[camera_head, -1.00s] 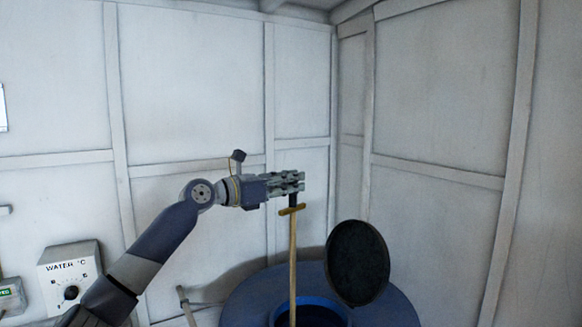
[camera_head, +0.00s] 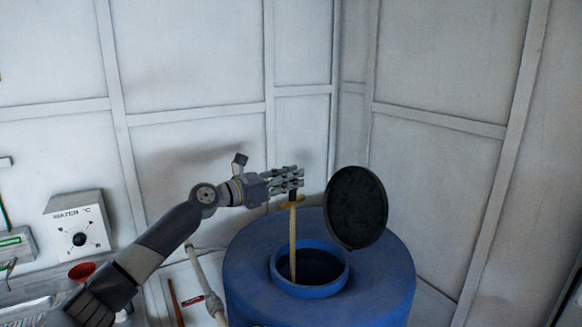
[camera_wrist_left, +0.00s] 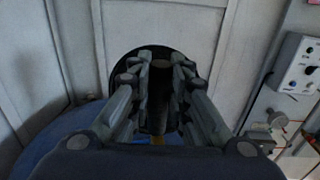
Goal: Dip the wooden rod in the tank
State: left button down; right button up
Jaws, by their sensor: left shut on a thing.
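The wooden rod (camera_head: 292,240) hangs upright below my left gripper (camera_head: 299,182), with a short crosspiece and a dark grip at its top. The gripper is shut on that dark grip, which also shows between the fingers in the left wrist view (camera_wrist_left: 159,97). The tank (camera_head: 245,262) is a blue round drum with an open mouth. The rod's lower end is inside the mouth's outline in the head view; how deep it reaches is hard to tell. The round dark lid (camera_head: 357,207) stands raised at the tank's right. My right gripper is out of view.
A white water temperature box (camera_head: 77,224) with a dial is on the left wall side. A red cup (camera_head: 82,271) stands below it. A pale pipe (camera_head: 207,285) runs just left of the tank. White walls close in behind and right.

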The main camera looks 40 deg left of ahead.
pick_arm(q)
jog(key=b, duration=0.4)
send_over(291, 251)
notch_tip(291, 251, down, 4)
jog(key=shift+w+a+f, duration=0.1)
notch_tip(291, 251, down, 17)
jog(key=b, duration=0.8)
jog(key=shift+b, duration=0.4)
jog(key=shift+f+b, duration=0.3)
jog(key=shift+f, duration=0.2)
jog(key=shift+f+b, duration=0.3)
jog(key=shift+f, duration=0.25)
jog(key=shift+r, duration=0.1)
